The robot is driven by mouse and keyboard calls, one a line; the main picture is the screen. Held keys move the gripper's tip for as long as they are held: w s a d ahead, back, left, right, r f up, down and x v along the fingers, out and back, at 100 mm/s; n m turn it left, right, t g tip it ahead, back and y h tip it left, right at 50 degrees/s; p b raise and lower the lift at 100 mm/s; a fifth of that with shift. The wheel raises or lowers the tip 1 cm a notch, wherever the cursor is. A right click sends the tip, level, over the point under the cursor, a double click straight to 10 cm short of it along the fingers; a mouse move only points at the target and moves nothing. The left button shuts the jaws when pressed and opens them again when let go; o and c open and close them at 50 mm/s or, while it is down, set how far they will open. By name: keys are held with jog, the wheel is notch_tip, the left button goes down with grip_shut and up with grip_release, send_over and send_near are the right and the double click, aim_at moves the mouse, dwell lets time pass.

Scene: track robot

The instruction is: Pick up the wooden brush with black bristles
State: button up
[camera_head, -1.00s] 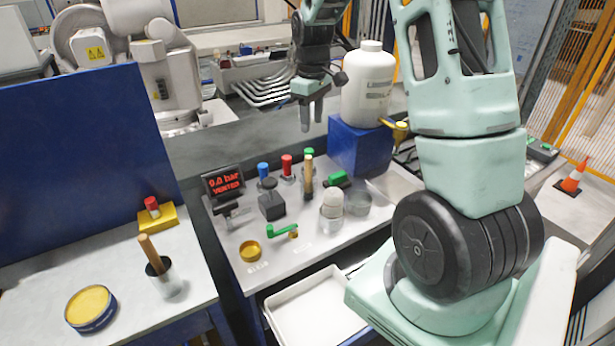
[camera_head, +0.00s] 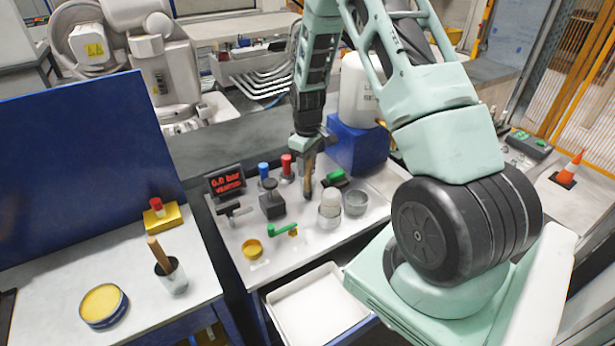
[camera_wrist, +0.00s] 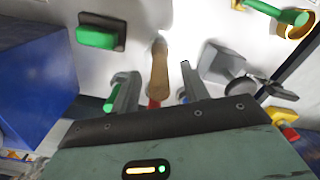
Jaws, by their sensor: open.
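A wooden brush (camera_head: 308,181) stands upright on the middle bench in the head view, with a dark lower end. In the wrist view its wooden handle (camera_wrist: 159,72) shows between the two fingers; its bristles cannot be made out there. My gripper (camera_head: 309,160) is open and pointed down over the brush, at its upper part. It also shows in the wrist view (camera_wrist: 157,78), with a finger on each side of the handle. I cannot tell whether either finger touches it.
A blue box (camera_head: 360,150) stands behind right. A white tray (camera_head: 318,304) lies in front.

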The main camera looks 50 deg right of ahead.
jog(key=shift+f, duration=0.8)
grip_shut()
